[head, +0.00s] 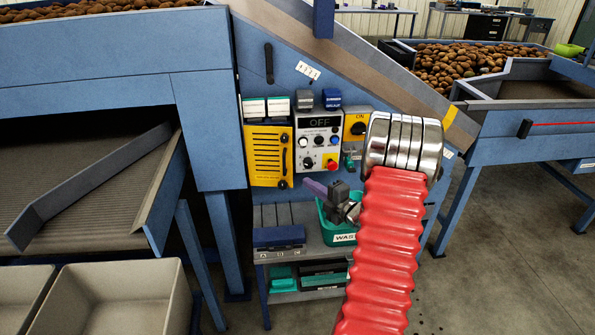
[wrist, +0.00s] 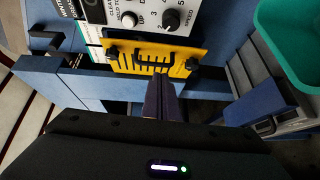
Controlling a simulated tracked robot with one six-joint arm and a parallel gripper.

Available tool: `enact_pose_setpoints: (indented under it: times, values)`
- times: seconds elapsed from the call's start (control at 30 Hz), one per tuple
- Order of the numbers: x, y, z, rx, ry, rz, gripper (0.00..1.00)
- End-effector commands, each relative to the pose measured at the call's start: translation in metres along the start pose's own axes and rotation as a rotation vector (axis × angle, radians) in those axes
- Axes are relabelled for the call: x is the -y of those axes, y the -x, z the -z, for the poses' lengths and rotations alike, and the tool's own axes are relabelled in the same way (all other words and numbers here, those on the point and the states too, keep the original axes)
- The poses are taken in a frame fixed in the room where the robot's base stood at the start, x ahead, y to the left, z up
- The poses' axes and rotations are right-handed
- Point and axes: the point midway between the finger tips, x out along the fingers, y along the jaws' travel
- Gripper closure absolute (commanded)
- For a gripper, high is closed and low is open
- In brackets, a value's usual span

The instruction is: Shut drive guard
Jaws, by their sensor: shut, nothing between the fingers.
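The drive guard appears to be the yellow slotted panel (head: 269,155) on the blue machine frame, left of the grey control box. It has dark knobs at its right edge. It looks roughly flat to the frame; I cannot tell if it is fully shut. In the wrist view the yellow panel (wrist: 150,55) shows at a steep angle, with a black handle and knobs. My gripper (head: 308,184), with purple fingers, is shut and empty, low and right of the guard in the head view. In the wrist view its fingertips (wrist: 160,80) lie just at the panel's near edge; contact is unclear.
A control box (head: 319,142) with knobs and buttons adjoins the guard. A teal bin (head: 338,225) and a grey shelf (head: 300,262) stand below, close to my gripper. My red-sleeved arm covers the right middle. Beige crates (head: 117,268) stand at lower left.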

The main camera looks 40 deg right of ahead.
Motion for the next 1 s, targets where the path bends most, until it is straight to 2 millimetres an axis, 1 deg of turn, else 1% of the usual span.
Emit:
enact_pose_setpoints:
  times: [0.03,0.2,0.57,0.77,0.87,1.0]
  values:
    - [0.009,0.007,-0.004,-0.009,0.005,-0.017,1.0]
    - [0.016,0.018,-0.007,-0.034,0.028,-0.062,1.0]
    - [0.017,0.018,-0.007,-0.037,0.031,-0.066,1.0]
    - [0.016,0.009,-0.006,-0.038,0.03,-0.065,1.0]
    - [0.015,-0.003,-0.005,-0.039,0.03,-0.066,1.0]
    - [0.014,-0.023,-0.004,-0.039,0.031,-0.066,1.0]
